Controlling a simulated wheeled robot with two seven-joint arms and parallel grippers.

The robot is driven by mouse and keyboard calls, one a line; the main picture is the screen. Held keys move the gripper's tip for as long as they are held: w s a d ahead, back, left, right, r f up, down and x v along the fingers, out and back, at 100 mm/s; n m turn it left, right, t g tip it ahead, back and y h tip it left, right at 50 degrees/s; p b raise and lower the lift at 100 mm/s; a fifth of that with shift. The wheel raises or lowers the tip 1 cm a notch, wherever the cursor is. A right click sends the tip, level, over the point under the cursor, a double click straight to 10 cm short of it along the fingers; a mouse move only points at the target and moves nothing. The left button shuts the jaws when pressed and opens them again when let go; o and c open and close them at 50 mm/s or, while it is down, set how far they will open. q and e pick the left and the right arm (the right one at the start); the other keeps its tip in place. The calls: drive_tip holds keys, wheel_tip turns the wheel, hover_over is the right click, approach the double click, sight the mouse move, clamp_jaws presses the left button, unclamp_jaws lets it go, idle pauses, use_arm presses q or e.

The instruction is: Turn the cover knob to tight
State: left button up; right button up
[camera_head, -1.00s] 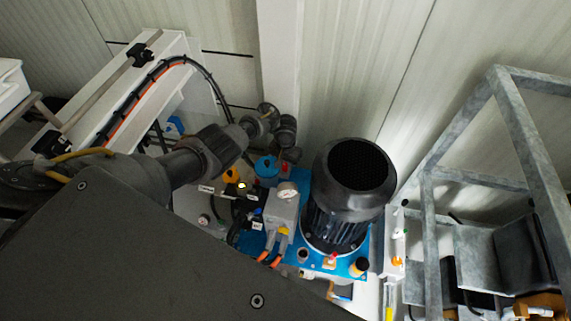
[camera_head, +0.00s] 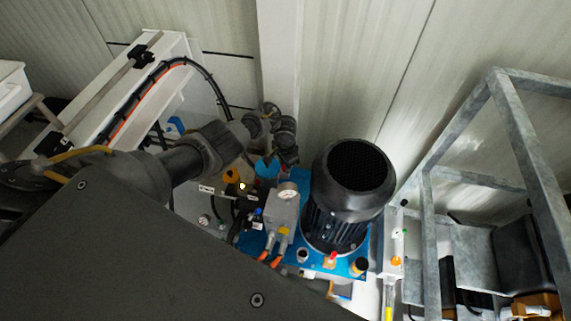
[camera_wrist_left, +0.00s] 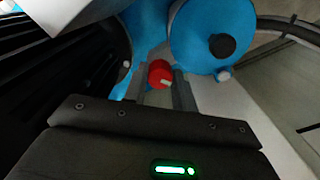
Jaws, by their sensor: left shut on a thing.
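A small red knob (camera_wrist_left: 159,74) with a pale mark on its face shows in the wrist view, in front of blue pump parts. My left gripper (camera_wrist_left: 160,88) has its two grey fingers on either side of the knob and is shut on it. In the head view, my left arm reaches in from the left and my left gripper (camera_head: 288,157) points down behind the pressure gauge. Only a bit of red (camera_head: 284,168) shows there, and the fingertips are too small to make out. My right gripper is not in view.
A black motor (camera_head: 350,190) stands close to the right of my left gripper. A round blue part (camera_wrist_left: 210,35) with a black cap is beside the knob. A pressure gauge (camera_head: 288,191) stands in front. A grey metal frame (camera_head: 540,160) is at the right.

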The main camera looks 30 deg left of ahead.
use_arm(q)
drive_tip(key=m, duration=0.3)
drive_tip(key=shift+m, duration=0.3)
drive_tip(key=shift+m+b, duration=0.45)
drive_tip(key=shift+m, duration=1.25)
drive_tip(key=o, duration=1)
wheel_tip(320, 180, up, 11)
drive_tip(key=p, duration=0.3)
drive_tip(key=shift+p, duration=0.35)
